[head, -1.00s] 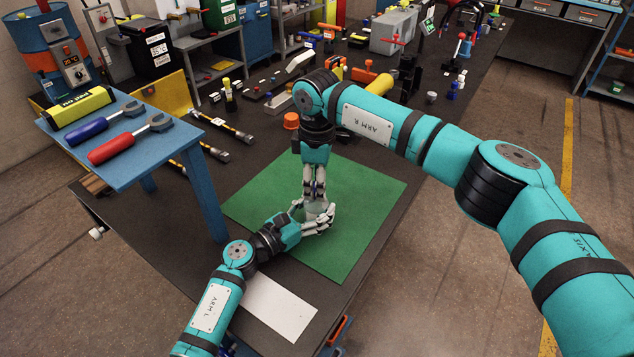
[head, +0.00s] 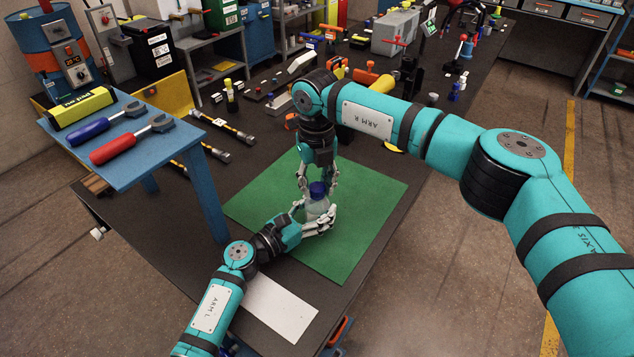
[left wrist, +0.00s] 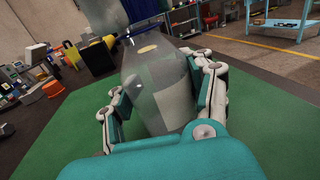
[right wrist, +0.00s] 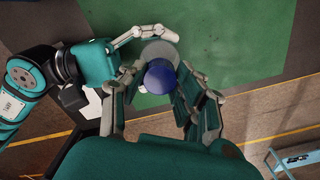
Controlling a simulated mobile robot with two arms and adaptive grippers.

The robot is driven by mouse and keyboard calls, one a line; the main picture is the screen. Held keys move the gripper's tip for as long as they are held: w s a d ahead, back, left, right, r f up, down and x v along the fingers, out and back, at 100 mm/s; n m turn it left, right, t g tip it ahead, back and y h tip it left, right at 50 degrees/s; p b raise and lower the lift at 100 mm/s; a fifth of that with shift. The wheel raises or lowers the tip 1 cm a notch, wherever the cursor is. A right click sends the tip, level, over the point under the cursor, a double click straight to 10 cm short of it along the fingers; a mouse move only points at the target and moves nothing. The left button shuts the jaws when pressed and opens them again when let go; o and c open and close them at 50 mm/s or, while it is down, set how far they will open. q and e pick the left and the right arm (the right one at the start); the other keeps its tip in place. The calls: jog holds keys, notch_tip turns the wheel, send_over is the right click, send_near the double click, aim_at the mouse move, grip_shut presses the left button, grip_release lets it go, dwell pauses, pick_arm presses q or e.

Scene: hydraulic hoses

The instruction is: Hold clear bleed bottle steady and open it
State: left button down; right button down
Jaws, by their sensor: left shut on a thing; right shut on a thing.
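The clear bleed bottle (head: 316,209) stands upright over the green mat (head: 370,196); it fills the middle of the left wrist view (left wrist: 158,95). My left gripper (head: 315,219) is shut around its body, fingers on both sides. The blue cap (head: 317,190) is at the bottle's top and shows from above in the right wrist view (right wrist: 160,77). My right gripper (right wrist: 162,85) is above the bottle, shut on the cap with a finger on either side. I cannot tell whether the cap is loose on the neck.
A blue stand (head: 150,150) with two screwdriver-like tools and a yellow block is at the left. A white sheet (head: 280,308) lies at the front. Hoses (head: 205,143) and many fittings crowd the back. The mat's right side is clear.

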pick_arm(q)
jog(key=shift+s+d, duration=0.2)
jog(key=shift+d, duration=0.1)
pick_arm(e)
jog(key=n, duration=0.6)
jog(key=shift+r+n, duration=0.1)
jog(key=shift+n, duration=0.3)
jog(key=n, duration=0.8)
jog(key=shift+s+a+n, duration=0.1)
jog(key=shift+n, duration=0.2)
jog(key=n, duration=0.6)
jog(key=shift+n, duration=0.3)
jog(key=n, duration=0.4)
pick_arm(q)
jog(key=shift+a, duration=0.1)
pick_arm(e)
jog(key=n, duration=0.3)
jog(key=shift+d, duration=0.2)
pick_arm(q)
jog(key=shift+w, duration=0.1)
jog(key=shift+a, duration=0.1)
pick_arm(e)
jog(key=shift+r, duration=0.1)
jog(key=shift+r, duration=0.15)
